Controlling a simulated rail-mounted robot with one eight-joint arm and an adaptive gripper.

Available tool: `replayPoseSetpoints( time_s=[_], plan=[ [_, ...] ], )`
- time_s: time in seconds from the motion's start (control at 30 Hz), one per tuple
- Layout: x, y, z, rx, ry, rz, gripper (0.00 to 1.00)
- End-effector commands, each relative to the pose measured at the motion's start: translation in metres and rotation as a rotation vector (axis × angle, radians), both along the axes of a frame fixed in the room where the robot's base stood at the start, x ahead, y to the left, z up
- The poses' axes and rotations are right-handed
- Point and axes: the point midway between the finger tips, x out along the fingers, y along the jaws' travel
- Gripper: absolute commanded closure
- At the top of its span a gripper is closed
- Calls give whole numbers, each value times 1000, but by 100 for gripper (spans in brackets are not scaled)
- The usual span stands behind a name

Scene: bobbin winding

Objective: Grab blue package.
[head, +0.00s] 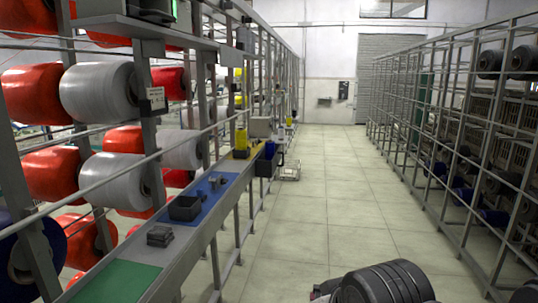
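No package is plainly recognisable at this size. A small blue item (270,150) shows on the long bench on the left, near the yellow mat, at the upper edge of a dark bin (265,167); whether it is the blue package I cannot tell. My gripper is not in view. Dark ribbed parts at the bottom right, probably of my arm, cover some of the floor.
The long bench carries a green mat (112,281), a blue mat (211,188) with a dark box (185,208), and grey blocks (160,236). Red and grey bobbins (100,92) hang at left. A metal rack (465,140) stands right.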

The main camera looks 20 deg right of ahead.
Motion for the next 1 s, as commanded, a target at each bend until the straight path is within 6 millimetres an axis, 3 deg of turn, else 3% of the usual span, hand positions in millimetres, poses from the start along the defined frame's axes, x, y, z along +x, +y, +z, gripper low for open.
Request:
replayPoseSetpoints(
  time_s=[0.27,0.57,1.0],
  plan=[
    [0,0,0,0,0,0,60],
    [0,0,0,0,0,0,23],
    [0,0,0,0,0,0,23]
  ],
)
